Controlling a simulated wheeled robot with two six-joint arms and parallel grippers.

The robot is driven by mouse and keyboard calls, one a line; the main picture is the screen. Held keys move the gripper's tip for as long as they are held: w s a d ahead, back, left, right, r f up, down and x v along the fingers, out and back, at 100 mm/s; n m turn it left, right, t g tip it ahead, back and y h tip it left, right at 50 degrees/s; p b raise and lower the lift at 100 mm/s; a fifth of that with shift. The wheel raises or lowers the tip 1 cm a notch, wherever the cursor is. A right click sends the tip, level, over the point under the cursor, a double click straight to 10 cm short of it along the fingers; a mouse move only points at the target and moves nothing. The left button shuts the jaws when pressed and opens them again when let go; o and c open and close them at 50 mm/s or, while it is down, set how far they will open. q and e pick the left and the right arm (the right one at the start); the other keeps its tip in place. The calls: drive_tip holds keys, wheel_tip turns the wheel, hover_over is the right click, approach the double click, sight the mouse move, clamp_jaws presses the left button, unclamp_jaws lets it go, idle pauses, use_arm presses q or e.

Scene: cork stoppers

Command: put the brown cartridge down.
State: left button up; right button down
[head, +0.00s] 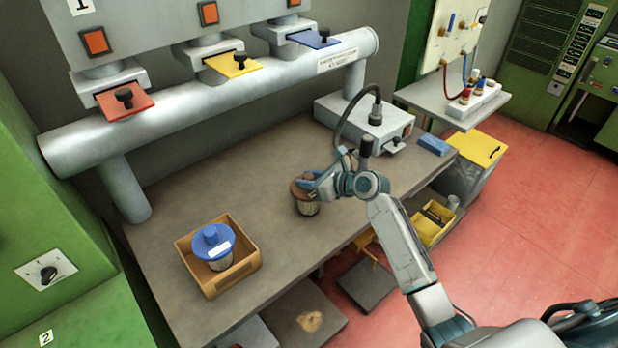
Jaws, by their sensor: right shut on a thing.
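I cannot tell whether the cartridge's bottom touches the bench. My left gripper is not in view.
A wooden box (242,268) holding a blue-capped cartridge (212,242) stands at the bench's left. A grey device (372,118) with a hose stands behind my arm. A blue block (434,144) lies at the right end. The bench's middle back is clear.

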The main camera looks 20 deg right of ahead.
drive_tip(key=shift+f, duration=0.1)
drive_tip(key=c, duration=1.1)
unclamp_jaws()
drive_tip(key=shift+f, duration=0.2)
drive_tip(key=shift+r, duration=0.15)
drive_tip(key=b+v, duration=0.2)
drive_tip(key=v, duration=1)
